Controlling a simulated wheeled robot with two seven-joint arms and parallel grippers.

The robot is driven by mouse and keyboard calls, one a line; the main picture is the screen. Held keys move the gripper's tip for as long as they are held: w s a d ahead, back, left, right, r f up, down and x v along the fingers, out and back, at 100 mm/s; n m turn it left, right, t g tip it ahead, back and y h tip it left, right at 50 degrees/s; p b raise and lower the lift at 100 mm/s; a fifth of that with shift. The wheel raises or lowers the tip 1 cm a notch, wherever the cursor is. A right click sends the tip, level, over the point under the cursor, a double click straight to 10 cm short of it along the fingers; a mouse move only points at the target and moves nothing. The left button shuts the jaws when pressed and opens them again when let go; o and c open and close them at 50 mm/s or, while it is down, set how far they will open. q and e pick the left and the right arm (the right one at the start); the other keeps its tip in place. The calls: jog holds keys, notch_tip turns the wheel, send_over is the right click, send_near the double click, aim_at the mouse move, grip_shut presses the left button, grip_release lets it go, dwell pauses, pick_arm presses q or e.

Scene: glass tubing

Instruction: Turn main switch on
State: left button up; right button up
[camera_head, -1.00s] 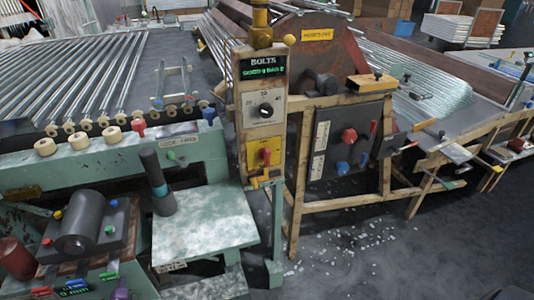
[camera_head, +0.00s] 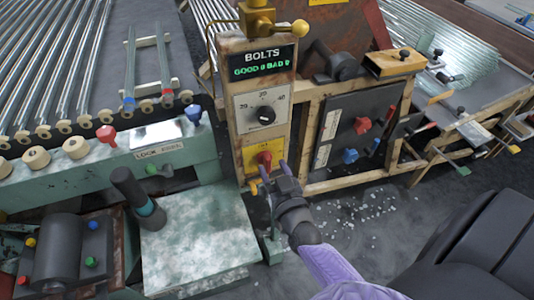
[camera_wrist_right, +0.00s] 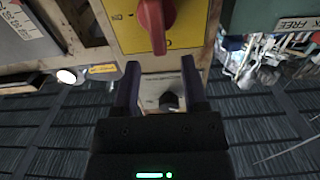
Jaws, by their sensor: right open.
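A red switch knob (camera_head: 264,158) sits on a yellow plate (camera_head: 250,163) low on the wooden control post, below the dial. In the right wrist view the red knob (camera_wrist_right: 156,22) points downward on its yellow plate (camera_wrist_right: 188,36), above the fingertips. My right gripper (camera_head: 271,180) is open just below and in front of the plate. In the wrist view its two dark fingers (camera_wrist_right: 160,68) are apart with nothing held, and the knob's lower end shows above the gap. Contact is not visible. My left gripper is not in view.
A black dial (camera_head: 266,116) and a green-lettered "BOLTS" display (camera_head: 263,65) are above the switch. To the right is a dark panel (camera_head: 340,115) with red and blue knobs. A green machine bench (camera_head: 190,245) stands left of my right arm. Glass bits lie on the floor.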

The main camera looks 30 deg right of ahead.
aim_at(269, 162)
jog(key=x, duration=0.4)
jog(key=shift+f+b, duration=0.1)
jog(key=shift+b, duration=0.3)
jog(key=shift+c, duration=0.3)
grip_shut()
